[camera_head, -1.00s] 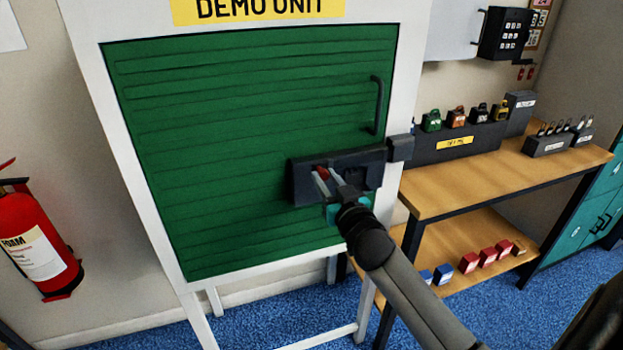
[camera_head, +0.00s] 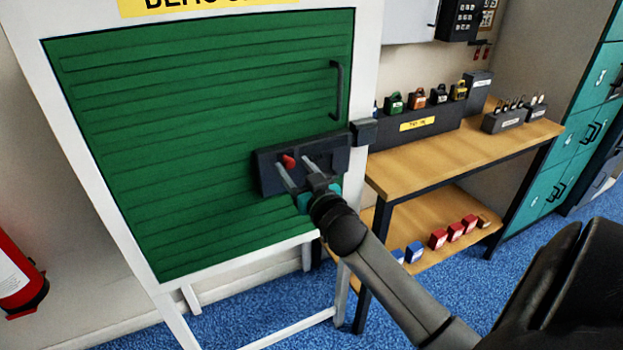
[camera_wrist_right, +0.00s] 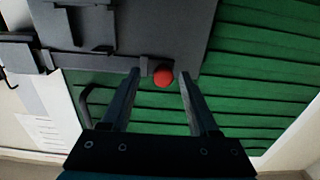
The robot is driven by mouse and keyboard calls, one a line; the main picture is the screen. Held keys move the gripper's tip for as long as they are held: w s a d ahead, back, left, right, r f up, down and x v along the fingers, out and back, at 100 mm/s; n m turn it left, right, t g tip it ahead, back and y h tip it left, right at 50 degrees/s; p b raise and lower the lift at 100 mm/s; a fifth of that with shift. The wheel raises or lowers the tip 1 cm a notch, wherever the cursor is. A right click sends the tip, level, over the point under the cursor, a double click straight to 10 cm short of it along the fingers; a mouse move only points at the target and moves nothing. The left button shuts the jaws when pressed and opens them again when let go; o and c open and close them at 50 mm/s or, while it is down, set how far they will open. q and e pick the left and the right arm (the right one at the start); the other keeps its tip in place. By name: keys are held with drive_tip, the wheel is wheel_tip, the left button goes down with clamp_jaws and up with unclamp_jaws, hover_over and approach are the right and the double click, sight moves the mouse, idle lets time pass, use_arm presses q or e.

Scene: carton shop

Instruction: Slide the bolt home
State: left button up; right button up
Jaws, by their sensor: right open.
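The red bolt knob (camera_head: 289,161) sits on a dark bolt plate (camera_head: 268,182) at the lower right of the green shutter. In the right wrist view the knob (camera_wrist_right: 163,76) lies between my spread fingertips, with a gap on each side. A dark bar (camera_wrist_right: 105,67) runs left from it. The dark keeper block (camera_head: 364,131) is on the white frame, right of the plate. I cannot tell whether the bar enters it. My right gripper (camera_head: 297,170) is open at the plate and hides part of it. My left gripper is not in view.
The green shutter (camera_head: 200,110) has a dark handle (camera_head: 337,90) above the plate. A wooden bench (camera_head: 450,155) with several padlocks and boxes stands close on the right. A red extinguisher (camera_head: 15,275) stands at the left.

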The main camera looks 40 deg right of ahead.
drive_tip(key=v, duration=1.4)
drive_tip(key=shift+s, duration=0.35)
